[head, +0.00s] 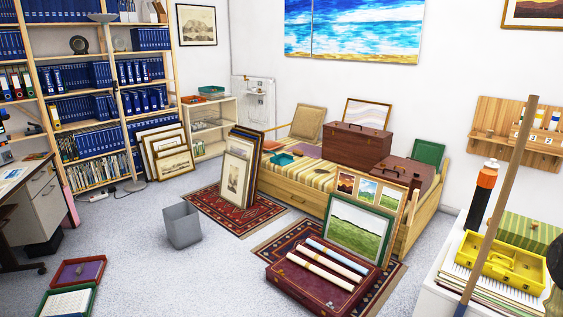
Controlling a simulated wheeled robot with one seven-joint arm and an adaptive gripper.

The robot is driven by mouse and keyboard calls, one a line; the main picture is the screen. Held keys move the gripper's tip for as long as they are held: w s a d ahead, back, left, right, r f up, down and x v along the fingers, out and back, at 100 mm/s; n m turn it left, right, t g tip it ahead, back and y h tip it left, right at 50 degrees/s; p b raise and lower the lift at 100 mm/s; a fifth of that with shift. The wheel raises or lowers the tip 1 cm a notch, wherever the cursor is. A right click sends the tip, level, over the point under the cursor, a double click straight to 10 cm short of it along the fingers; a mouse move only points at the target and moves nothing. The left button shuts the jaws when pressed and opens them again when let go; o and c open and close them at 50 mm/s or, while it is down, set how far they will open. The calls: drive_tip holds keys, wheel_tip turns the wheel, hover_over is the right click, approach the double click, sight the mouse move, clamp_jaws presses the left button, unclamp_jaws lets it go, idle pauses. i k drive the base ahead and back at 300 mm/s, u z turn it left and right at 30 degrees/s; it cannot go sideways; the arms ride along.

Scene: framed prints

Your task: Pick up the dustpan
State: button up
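A small teal object (281,159) lies on the striped mattress of the wooden daybed, near its left end. It has a shallow, pan-like shape and may be the dustpan, but it is too small to tell for certain. No other thing in the head view shows clearly as a dustpan. My gripper is not in view.
The daybed (290,194) also bears brown suitcases (356,145). A grey bin (182,226) is on the floor. A wooden pole (500,200) rises close at right. Floor at centre-left is open.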

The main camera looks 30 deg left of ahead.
sight(283, 160)
drive_tip(key=u, duration=1.5)
drive_tip(key=i, duration=5.7)
drive_tip(key=z, duration=2.1)
drive_tip(key=i, duration=1.55)
drive_tip(key=u, duration=0.1)
